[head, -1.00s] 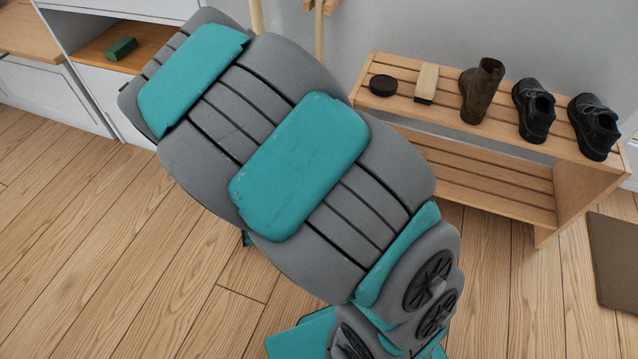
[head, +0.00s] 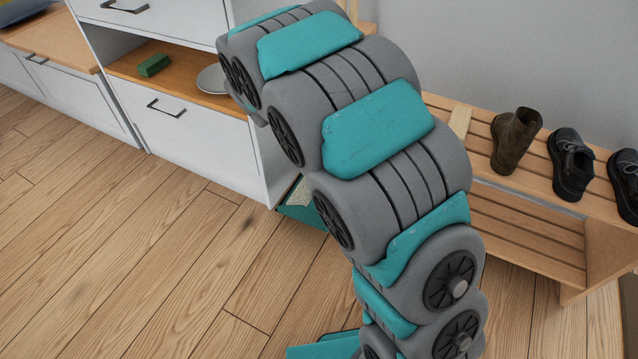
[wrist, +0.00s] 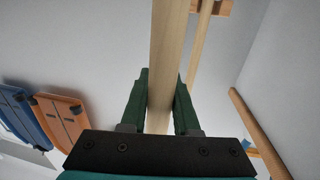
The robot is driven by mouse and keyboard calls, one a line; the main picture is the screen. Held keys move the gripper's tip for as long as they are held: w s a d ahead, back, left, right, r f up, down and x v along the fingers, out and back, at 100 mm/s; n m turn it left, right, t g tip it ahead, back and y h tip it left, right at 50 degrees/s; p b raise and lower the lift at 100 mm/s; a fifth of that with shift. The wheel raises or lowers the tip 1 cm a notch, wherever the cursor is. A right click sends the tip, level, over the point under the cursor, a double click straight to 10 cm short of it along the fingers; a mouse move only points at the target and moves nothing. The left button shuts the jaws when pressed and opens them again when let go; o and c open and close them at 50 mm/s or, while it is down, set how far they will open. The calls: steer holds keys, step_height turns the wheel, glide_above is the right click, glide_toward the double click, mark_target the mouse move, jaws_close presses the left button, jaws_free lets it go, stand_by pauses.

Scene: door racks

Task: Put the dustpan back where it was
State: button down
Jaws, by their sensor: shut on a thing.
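In the wrist view my gripper (wrist: 161,90) has its dark green fingers on either side of a pale wooden handle (wrist: 171,35) and is shut on it. What the far end of this handle carries is out of that view. In the head view my arm hides my gripper. A teal, pan-like thing with a pale speckled part (head: 302,209) shows low beside the white cabinet, partly behind my arm. I cannot tell whether it is the dustpan or whether it joins the held handle.
A wooden shoe rack (head: 573,290) with a boot (head: 515,142) and dark shoes (head: 572,165) stands at right. The white cabinet (head: 190,140) holds a green block (head: 154,65) and plate (head: 212,79). Other poles (wrist: 258,130) and an orange panel (wrist: 62,118) show in the wrist view. Left floor is clear.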

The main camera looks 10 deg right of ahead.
step_height(320, 180, down, 10)
stand_by(0.7)
steer(key=shift+b, duration=0.3)
steer(key=c, duration=0.7)
jaws_free()
steer(key=shift+o, duration=0.2)
steer(key=v, duration=1.2)
steer(key=shift+w+r, duration=0.1)
